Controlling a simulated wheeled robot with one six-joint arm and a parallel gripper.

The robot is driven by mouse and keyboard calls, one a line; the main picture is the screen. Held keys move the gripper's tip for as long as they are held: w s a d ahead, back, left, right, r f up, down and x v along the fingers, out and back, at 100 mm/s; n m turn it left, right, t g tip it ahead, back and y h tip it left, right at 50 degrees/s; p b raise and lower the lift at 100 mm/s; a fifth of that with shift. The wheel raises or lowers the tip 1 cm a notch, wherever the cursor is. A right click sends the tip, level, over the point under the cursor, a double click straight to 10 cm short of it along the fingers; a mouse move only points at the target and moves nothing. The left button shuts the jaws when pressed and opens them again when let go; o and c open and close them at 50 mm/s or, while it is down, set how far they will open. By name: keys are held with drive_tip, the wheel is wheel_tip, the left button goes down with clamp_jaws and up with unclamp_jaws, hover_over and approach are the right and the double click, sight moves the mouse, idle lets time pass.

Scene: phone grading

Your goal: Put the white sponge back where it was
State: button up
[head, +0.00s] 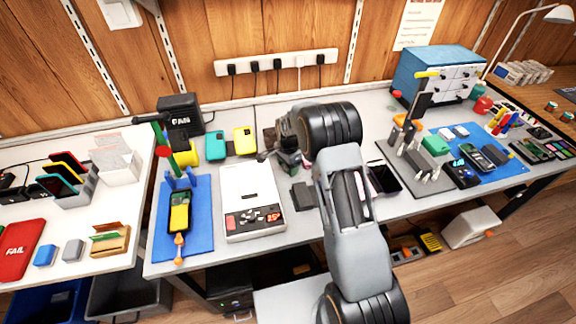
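I cannot make out the white sponge for certain. A small white block (461,131) lies on the blue mat (512,167) at the right, next to a pale blue block (446,133); either could be a sponge, but they are too small to tell. My gripper (285,158) is over the middle of the bench, right of the yellow case and behind the white device. It is dark, small and partly hidden by my wrist. I cannot see whether its fingers are open or hold anything.
A white device with a keypad (252,200) and a blue mat with a yellow phone (180,212) stand left of my arm. A grey tool board (412,168) and a blue drawer cabinet (437,72) stand right. A blue block (44,254) and a grey block (73,250) lie far left.

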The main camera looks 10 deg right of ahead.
drive_tip(key=s+r+n, duration=0.2)
drive_tip(key=s+r, duration=0.1)
drive_tip(key=r, duration=0.6)
drive_tip(key=s+r+n, duration=0.1)
drive_tip(key=s+r, duration=0.1)
drive_tip(key=r, duration=0.7)
drive_tip(key=s+r+n+t, duration=0.3)
drive_tip(key=s+n, duration=0.7)
drive_tip(key=s, duration=1.2)
drive_tip(key=shift+s+d+r+n, duration=0.15)
drive_tip(key=shift+s+r+n, duration=0.05)
drive_tip(key=shift+n, duration=0.1)
wheel_tip(320, 180, up, 3)
drive_tip(key=p, duration=0.3)
drive_tip(key=shift+r+t, duration=0.2)
drive_tip(key=shift+t, duration=0.1)
